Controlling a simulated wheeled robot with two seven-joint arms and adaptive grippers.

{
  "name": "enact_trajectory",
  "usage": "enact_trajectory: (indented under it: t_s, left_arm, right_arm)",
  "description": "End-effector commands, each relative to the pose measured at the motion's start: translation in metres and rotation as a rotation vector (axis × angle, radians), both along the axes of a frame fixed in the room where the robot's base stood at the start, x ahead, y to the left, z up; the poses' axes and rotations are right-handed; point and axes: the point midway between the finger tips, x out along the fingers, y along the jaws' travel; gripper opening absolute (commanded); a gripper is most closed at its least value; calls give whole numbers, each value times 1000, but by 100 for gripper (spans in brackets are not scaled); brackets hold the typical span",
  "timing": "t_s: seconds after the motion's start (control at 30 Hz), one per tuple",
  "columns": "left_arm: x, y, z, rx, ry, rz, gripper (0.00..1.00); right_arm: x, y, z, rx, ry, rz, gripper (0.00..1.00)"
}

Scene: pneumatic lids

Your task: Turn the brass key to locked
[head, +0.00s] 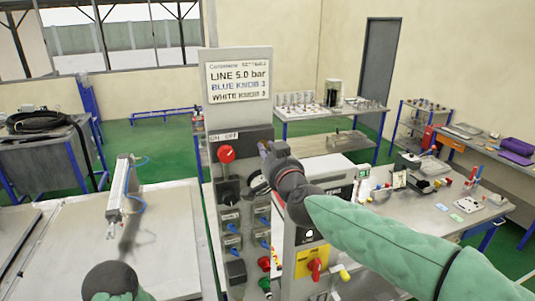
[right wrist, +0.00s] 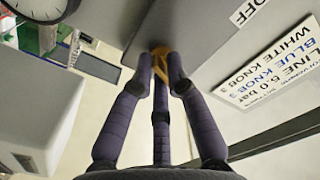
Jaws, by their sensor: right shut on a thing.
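The brass key (right wrist: 160,62) shows in the right wrist view as a small yellow-brown piece against a grey panel. The fingers of my right gripper (right wrist: 160,80) are closed around it, covering part of it. In the head view my right gripper (head: 264,158) is at the upper right edge of the grey control panel (head: 239,58) and hides the key. The angle of the key and any lock marks cannot be made out. Of my left arm only a dark rounded joint (head: 110,278) shows at the bottom left; its fingers are not visible.
The panel carries a sign (head: 238,82), a red knob (head: 226,154), a black knob (head: 229,190) and several blue valves. A red-and-yellow switch (head: 315,267) is below my right arm. A bench with a cylinder (head: 124,185) stands left, a cluttered table (head: 440,222) right.

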Motion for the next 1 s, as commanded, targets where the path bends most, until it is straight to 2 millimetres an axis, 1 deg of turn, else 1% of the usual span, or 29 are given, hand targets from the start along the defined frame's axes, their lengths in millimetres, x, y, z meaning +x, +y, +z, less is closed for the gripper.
enact_trajectory:
  t_s: [0.2, 0.4, 0.63, 1.0]
  left_arm:
    - [0, 0, -7, 0, 0, 0, 53]
    - [0, 0, -11, 0, 0, 0, 53]
    - [0, 0, -13, 0, 0, 0, 53]
    - [0, 0, -13, 0, 0, 0, 53]
  right_arm:
    - [0, -1, -1, 161, 50, -2, 0]
    - [0, -1, -1, 267, 84, -2, 0]
    - [0, 0, -1, 332, 107, -2, 0]
    - [0, 0, -2, 351, 115, -1, 0]
